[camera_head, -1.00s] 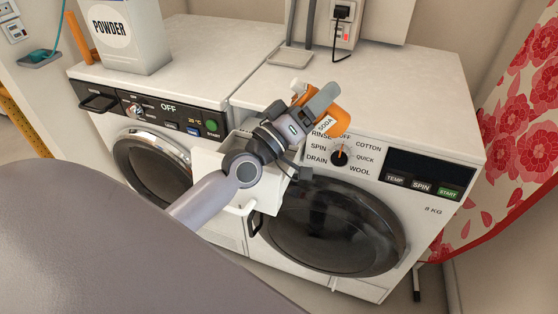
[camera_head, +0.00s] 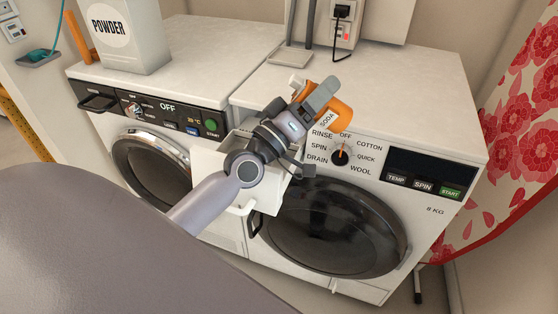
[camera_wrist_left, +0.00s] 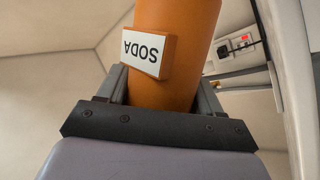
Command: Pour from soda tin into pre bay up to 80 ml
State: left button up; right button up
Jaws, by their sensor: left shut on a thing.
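The orange soda tin (camera_head: 341,112), with a white SODA label, is held tilted in front of the right machine's top edge. My left gripper (camera_head: 318,102) is shut on it. In the left wrist view the tin (camera_wrist_left: 178,60) sits between the two fingers (camera_wrist_left: 160,95), its label upside down. A white part at the tin's upper left end shows beside the gripper. The white drawer (camera_head: 212,168) is pulled out below and left of the tin. My left wrist and forearm cover most of its inside, so the pre bay and any liquid are hidden. My right gripper is out of view.
The right machine's dial (camera_head: 340,157) and panel are close beside the tin. A POWDER box (camera_head: 126,35) stands on the left machine. The right machine's top (camera_head: 400,90) is largely clear. A flowered red curtain (camera_head: 520,150) hangs at the right.

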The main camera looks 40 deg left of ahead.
aim_at(298, 80)
pick_arm(q)
jog(key=shift+a+r+n+t+y+b, duration=0.1)
jog(key=shift+r+n+t+y+b, duration=0.25)
jog(key=shift+n+b, duration=0.4)
dwell(0.7)
jog(key=shift+s+a+r+n+t+y+b, duration=0.15)
jog(key=shift+r+n+t+y+b, duration=0.55)
jog(key=shift+r+n, duration=0.4)
dwell(1.2)
jog(key=shift+s+a+r+n+t+y+b, duration=0.15)
jog(key=shift+a+n+t+y+b, duration=0.2)
jog(key=shift+n+y, duration=0.25)
jog(key=shift+s+a+f+n+t+y+b, duration=0.1)
jog(key=shift+s+a+n+t+y+b, duration=0.1)
jog(key=shift+n+y+b, duration=0.3)
dwell(0.7)
jog(key=shift+n, duration=0.25)
jog(key=shift+a+r+n+y, duration=0.15)
jog(key=shift+r+n+y, duration=0.2)
jog(key=shift+n+y, duration=0.1)
jog(key=shift+s+a+r+n+t+y, duration=0.15)
jog(key=shift+r+n+t+y, duration=0.5)
jog(key=shift+n+y, duration=0.55)
jog(key=shift+a+r+n+y+b, duration=0.15)
jog(key=shift+n+y+b, duration=0.1)
jog(key=shift+n+y, duration=0.35)
jog(key=shift+r+n+y+b, duration=0.1)
jog(key=shift+n+y+b, duration=0.15)
jog(key=shift+n+y, duration=0.35)
